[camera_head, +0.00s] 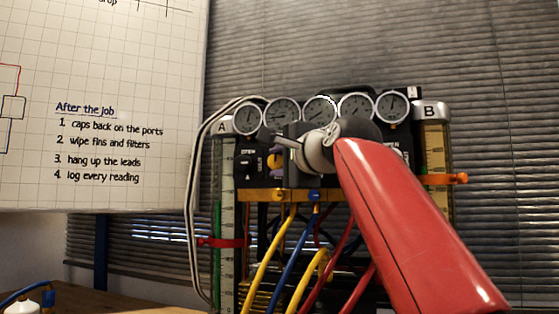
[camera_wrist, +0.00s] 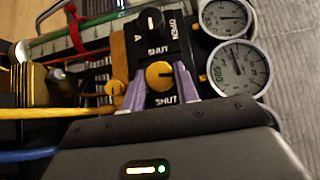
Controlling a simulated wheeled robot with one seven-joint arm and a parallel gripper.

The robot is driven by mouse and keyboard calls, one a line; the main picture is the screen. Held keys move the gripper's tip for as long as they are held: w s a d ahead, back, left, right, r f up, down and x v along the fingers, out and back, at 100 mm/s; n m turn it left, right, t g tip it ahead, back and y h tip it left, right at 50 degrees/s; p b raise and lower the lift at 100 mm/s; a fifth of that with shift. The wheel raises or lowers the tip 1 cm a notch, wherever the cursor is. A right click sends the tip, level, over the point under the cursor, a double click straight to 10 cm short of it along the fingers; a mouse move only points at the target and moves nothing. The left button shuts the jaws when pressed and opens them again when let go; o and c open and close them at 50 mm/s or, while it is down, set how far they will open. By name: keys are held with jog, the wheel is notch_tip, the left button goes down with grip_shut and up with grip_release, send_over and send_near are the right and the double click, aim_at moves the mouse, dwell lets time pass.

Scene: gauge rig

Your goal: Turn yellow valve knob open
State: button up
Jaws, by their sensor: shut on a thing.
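The yellow valve knob (camera_wrist: 160,76) sits on the black rig panel between the two fingertips of my gripper (camera_wrist: 161,82) in the wrist view, with the word SHUT printed beside it. My gripper is shut on this knob. In the head view a small part of the yellow knob (camera_head: 274,161) shows just left of my gripper (camera_head: 284,152), whose wrist and red arm cover the panel's middle. The knob's pointer direction is too small to read.
A black knob (camera_wrist: 150,21) is close by the yellow one. Round gauges (camera_head: 319,109) line the rig's top. Yellow, blue and red hoses hang below the brass manifold (camera_head: 262,195). A whiteboard (camera_head: 100,70) is at left.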

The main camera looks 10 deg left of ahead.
dwell(0.5)
jog(key=o, duration=1)
jog(key=shift+c, duration=0.2)
jog(key=b+v, duration=0.2)
jog(key=v, duration=0.5)
jog(key=shift+s+d+b, duration=0.25)
jog(key=shift+s+b, duration=0.05)
jog(key=shift+b, duration=0.05)
jog(key=shift+r, duration=0.1)
